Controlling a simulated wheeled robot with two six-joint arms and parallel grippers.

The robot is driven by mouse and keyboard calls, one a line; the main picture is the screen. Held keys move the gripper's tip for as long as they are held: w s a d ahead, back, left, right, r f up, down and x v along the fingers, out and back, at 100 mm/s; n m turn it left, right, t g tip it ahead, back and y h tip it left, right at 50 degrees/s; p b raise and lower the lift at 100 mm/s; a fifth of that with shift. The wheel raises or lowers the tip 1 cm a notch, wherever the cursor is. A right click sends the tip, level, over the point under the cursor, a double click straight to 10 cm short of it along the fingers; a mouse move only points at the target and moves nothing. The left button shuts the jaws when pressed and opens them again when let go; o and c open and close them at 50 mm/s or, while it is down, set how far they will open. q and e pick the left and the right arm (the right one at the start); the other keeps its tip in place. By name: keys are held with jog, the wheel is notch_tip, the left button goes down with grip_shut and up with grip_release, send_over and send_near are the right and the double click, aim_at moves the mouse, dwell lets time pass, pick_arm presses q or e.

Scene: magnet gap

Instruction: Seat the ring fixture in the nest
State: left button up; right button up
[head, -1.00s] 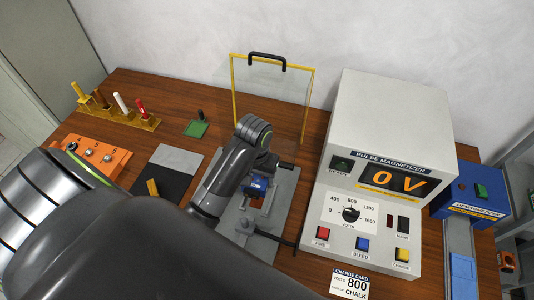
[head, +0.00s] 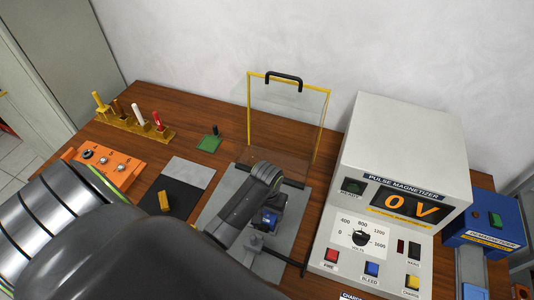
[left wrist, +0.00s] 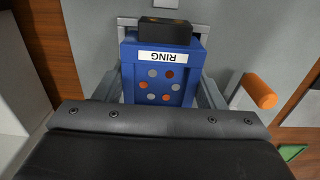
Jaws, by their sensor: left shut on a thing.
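In the left wrist view the ring fixture (left wrist: 184,64) fills the middle, upside down in the picture. In the head view the ring fixture (head: 266,219) is partly hidden by my left arm. My left gripper (head: 265,222) is shut on it, with a grey finger at each side in the wrist view. A grey base plate (head: 292,210) lies under it. I cannot tell whether the fixture touches the nest, which is mostly hidden. My right gripper is not in view.
A clear guard with a yellow frame (head: 249,105) stands behind the plate. The pulse magnetizer (head: 408,130) on the right reads 0 V. A black-and-grey mat (head: 190,172), an orange box (head: 118,163) and a rack of coloured sticks (head: 125,125) are on the left.

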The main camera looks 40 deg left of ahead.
pick_arm(q)
jog(key=o, duration=1.5)
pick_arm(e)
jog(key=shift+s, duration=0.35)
pick_arm(q)
notch_tip(320, 180, up, 9)
jog(key=shift+f, duration=0.1)
notch_tip(320, 180, up, 3)
jog(key=shift+r+p, duration=0.2)
jog(key=shift+p, duration=0.85)
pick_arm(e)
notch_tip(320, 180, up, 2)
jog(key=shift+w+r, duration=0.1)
